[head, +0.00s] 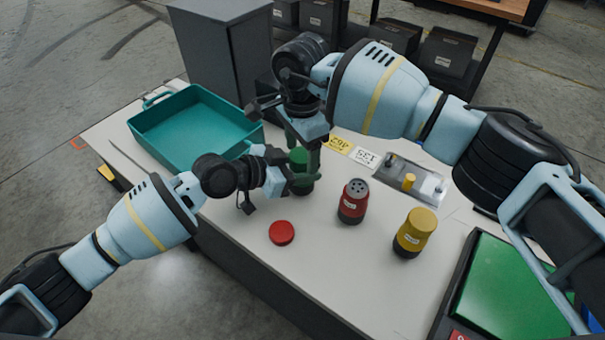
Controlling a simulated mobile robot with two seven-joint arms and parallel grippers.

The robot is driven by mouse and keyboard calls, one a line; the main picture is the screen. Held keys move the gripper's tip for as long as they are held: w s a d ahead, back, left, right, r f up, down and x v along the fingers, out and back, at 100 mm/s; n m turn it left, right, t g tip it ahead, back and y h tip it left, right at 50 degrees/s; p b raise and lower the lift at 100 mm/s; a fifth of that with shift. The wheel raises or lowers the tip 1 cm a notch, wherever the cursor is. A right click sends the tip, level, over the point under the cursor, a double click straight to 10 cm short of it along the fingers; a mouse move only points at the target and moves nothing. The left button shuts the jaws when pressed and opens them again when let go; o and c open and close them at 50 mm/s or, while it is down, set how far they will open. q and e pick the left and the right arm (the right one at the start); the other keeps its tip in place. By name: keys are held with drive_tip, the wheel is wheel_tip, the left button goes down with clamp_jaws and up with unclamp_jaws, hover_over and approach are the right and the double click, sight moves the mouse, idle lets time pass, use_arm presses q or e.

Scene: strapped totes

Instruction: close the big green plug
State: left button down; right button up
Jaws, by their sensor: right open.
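The big green plug (299,157) stands upright on the table, left of the red plug. My left gripper (284,180) reaches in from the left at the plug's lower part. Its fingertips are dark and overlap the plug, so its grip is unclear.
A red plug (353,201) with a holed top stands to the right, and a red round cap (281,232) lies in front. A yellow plug (415,233), a metal plate (414,180) with a yellow peg, a teal tray (190,152) and a green panel (512,292) are around.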

drive_tip(key=c, duration=1)
drive_tip(key=shift+m, duration=1.7)
drive_tip(key=o, duration=1.1)
